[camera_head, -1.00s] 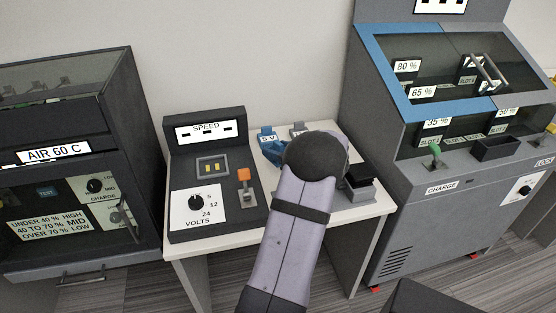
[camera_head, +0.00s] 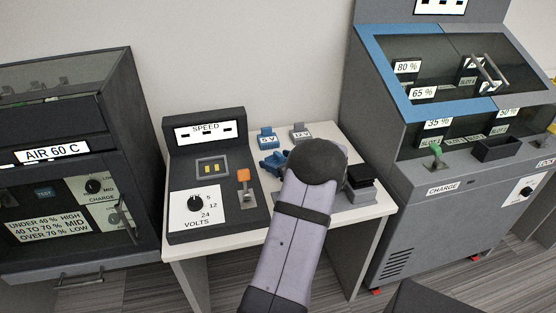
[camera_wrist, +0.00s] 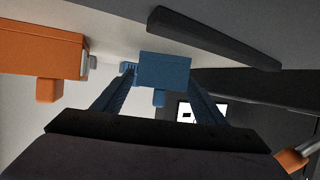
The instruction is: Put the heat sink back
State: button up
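I cannot pick out the heat sink for sure. A black block (camera_head: 359,176) on a grey base, right of my arm on the white table, may be it. My gripper (camera_head: 272,162) shows as blue fingers left of my arm's dark joint, low over the table. In the wrist view its two blue fingers (camera_wrist: 160,100) stand apart and point at a blue block (camera_wrist: 165,69). The block fills the gap near the tips. I cannot tell whether they grip it or it lies beyond. My arm hides part of the table.
A blue labelled piece (camera_head: 266,138) and a grey 12 V piece (camera_head: 300,132) stand at the table's back. The SPEED unit (camera_head: 207,155) with an orange lever is on the left. An orange block (camera_wrist: 40,52) is near the fingers.

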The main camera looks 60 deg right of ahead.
jog(key=shift+r, duration=0.1)
jog(key=shift+r, duration=0.15)
jog(key=p+v, duration=0.1)
jog(key=v, duration=1.1)
jog(key=shift+p, duration=0.4)
